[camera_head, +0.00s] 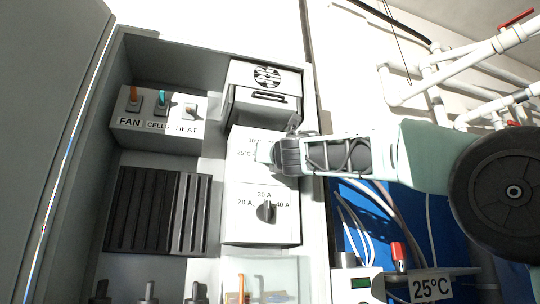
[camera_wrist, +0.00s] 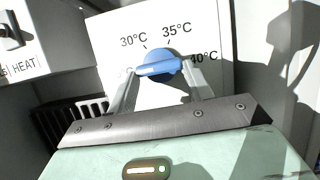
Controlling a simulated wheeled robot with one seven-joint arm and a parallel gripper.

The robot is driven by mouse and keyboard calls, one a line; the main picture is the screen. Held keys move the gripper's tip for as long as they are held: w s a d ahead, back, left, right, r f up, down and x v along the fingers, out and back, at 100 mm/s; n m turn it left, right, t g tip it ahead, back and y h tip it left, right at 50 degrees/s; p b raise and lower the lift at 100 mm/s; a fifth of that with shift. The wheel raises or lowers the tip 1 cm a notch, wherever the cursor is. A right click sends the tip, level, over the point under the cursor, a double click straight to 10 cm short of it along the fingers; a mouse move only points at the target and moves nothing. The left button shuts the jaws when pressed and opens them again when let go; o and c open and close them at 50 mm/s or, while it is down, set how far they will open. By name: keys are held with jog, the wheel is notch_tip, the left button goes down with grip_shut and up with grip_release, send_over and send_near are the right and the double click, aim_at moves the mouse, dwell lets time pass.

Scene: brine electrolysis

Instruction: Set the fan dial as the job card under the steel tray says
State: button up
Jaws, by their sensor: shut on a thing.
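The dial is a blue knob (camera_wrist: 158,64) on a white panel (camera_wrist: 110,32). In the wrist view its scale shows 30°C, 35°C and 40°C, with a partly hidden mark at the left. My gripper (camera_wrist: 163,75) is shut on the knob, one finger on each side. The knob's raised bar lies nearly level, slightly higher at the right; which mark it points to is unclear. In the head view my gripper (camera_head: 268,152) covers the knob, and a 25°C mark shows left of it. The job card and steel tray are not in view.
Below is a black dial (camera_head: 266,211) marked in amps. Switches labelled FAN (camera_head: 134,97), CELLS (camera_head: 161,100) and HEAT (camera_head: 189,110) sit upper left. A fan-marked box (camera_head: 264,78) is above. A 25°C sign (camera_head: 430,287) stands lower right. The cabinet door (camera_head: 45,120) is open at left.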

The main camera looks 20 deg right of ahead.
jog(key=shift+f, duration=0.1)
jog(key=o, duration=1)
jog(key=b+v, duration=0.7)
jog(key=v, duration=1)
jog(key=shift+s+f, duration=0.1)
jog(key=shift+s, duration=0.05)
